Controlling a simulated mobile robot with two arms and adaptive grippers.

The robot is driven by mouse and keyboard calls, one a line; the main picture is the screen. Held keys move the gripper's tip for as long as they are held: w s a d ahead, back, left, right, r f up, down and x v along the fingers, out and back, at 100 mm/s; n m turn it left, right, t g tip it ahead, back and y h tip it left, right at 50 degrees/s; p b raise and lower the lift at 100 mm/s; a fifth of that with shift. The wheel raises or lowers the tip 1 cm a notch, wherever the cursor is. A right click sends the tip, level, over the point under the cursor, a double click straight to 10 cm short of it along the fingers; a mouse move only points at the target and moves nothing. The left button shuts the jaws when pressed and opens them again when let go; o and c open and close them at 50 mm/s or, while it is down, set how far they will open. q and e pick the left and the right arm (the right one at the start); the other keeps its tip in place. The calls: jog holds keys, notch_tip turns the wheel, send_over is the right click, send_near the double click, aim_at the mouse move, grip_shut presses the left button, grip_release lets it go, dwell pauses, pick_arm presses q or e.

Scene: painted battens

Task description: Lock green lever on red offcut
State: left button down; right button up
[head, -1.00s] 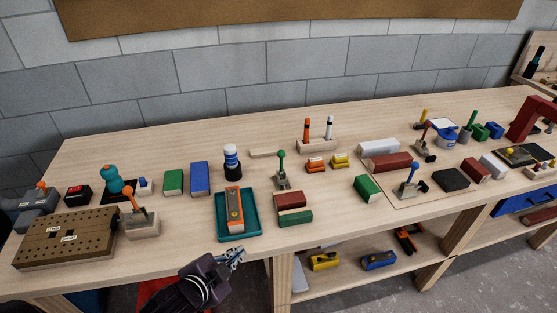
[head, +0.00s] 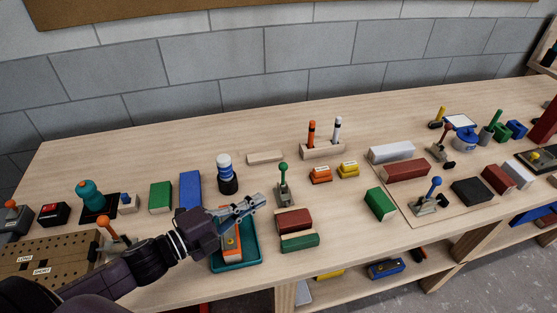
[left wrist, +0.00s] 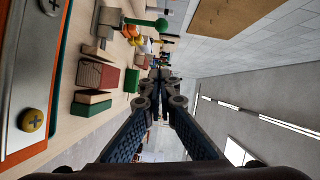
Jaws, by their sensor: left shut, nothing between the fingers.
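The green lever (head: 283,176) stands upright on its small clamp base near the middle of the bench. It also shows in the left wrist view (left wrist: 146,22), lying sideways in the picture. The red offcut (head: 293,221) lies just in front of the clamp, with a green block (head: 300,242) against its near side. The left wrist view shows the red offcut (left wrist: 97,74) too. My left gripper (head: 262,199) is shut and empty, above the teal tray and to the left of the lever and offcut, apart from both. My right gripper is not in view.
The teal tray (head: 253,264) with an orange tool lies under my left wrist. A blue-and-white bottle (head: 227,175) stands behind it. A wooden pen holder (head: 322,151), other clamps such as the blue-levered one (head: 431,198), and loose blocks stand right. Bare bench lies right of the offcut.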

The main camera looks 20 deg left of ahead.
aim_at(283, 177)
pick_arm(q)
jog(key=w+d+f+p, duration=0.1)
jog(key=w+p, duration=0.3)
jog(key=w, duration=0.7)
jog(key=shift+d, duration=0.8)
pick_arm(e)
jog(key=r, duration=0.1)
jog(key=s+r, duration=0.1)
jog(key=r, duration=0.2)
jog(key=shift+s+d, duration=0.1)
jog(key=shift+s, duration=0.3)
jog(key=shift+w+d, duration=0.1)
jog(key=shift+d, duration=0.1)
